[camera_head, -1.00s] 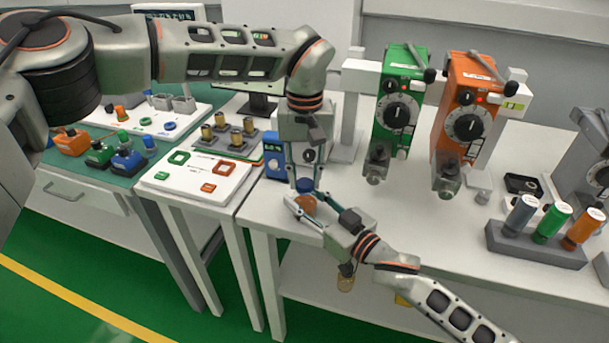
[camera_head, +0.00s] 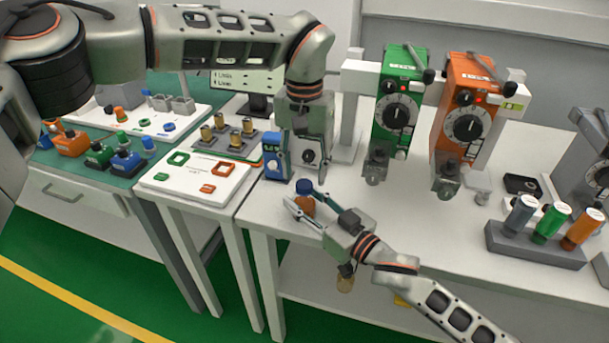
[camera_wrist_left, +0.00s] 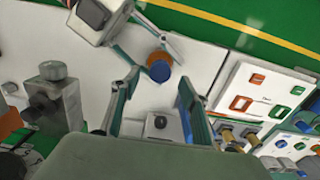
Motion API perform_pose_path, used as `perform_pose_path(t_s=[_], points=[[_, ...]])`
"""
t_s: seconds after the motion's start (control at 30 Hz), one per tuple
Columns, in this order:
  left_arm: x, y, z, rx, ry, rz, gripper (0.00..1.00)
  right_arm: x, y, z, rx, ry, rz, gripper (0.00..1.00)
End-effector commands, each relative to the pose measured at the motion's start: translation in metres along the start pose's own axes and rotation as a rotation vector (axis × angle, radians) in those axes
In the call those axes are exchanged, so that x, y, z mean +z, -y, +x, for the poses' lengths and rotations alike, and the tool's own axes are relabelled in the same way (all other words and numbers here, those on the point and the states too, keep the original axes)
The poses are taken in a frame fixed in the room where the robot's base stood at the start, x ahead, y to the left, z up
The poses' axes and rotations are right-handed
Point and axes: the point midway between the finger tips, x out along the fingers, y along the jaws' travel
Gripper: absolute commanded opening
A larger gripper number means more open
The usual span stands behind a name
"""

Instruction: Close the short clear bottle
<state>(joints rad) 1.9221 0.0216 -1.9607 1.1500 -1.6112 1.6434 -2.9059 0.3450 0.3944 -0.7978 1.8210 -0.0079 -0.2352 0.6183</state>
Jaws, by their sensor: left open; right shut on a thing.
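A short bottle (camera_head: 307,206) with an orange-brown body stands near the table's front edge, with a blue cap (camera_head: 304,186) on its top. The wrist view also shows the bottle (camera_wrist_left: 155,57) and its cap (camera_wrist_left: 159,72). I cannot tell how tightly the cap sits. My right gripper (camera_head: 306,199) is shut around the bottle's body from the right. My left gripper (camera_head: 307,148) is open and empty, above and behind the bottle, apart from the cap. Its spread fingers (camera_wrist_left: 158,82) show in the wrist view.
A pale device with a black knob (camera_wrist_left: 160,122) and a blue device (camera_head: 272,152) stand behind the bottle. Green (camera_head: 398,105) and orange (camera_head: 468,112) dial units stand to the right. A grey rack (camera_head: 536,245) holds coloured cylinders. The table's front edge is close.

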Motion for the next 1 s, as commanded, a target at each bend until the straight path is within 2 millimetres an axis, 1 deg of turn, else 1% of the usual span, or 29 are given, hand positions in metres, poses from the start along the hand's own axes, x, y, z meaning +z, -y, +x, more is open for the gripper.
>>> perform_pose_path(t_s=[0.03,0.1,0.3,0.43,0.67,0.7,0.77,0.8,1.0], points=[[-0.001,0.0,-0.011,-0.001,-0.004,-0.001,0.45,0.001,0.0,0.0,0.0,0.002,0.0,0.0],[-0.001,0.0,-0.022,-0.001,-0.005,0.0,0.45,0.001,0.0,0.0,0.0,0.002,0.0,0.0],[0.0,0.0,-0.046,0.0,-0.002,0.0,0.45,0.001,0.0,0.0,0.0,0.002,0.0,0.0],[0.0,0.0,-0.052,0.0,-0.001,0.0,0.45,0.001,0.0,0.0,0.0,0.002,0.0,0.0],[0.0,0.0,-0.053,0.0,0.0,0.0,0.45,0.001,0.0,0.0,0.0,0.001,0.0,0.0],[0.0,0.0,-0.053,0.0,0.0,0.0,0.45,0.001,0.0,0.0,0.0,0.001,0.0,0.41],[0.0,0.0,-0.053,0.0,-0.001,0.0,0.45,0.001,0.0,0.0,0.0,0.001,0.0,0.57],[0.0,0.0,-0.053,0.0,-0.001,0.0,0.45,0.001,0.0,0.0,0.0,0.001,0.0,0.58],[0.0,0.0,-0.052,0.0,-0.001,0.0,0.45,0.0,0.0,0.0,0.0,0.001,0.0,0.58]])
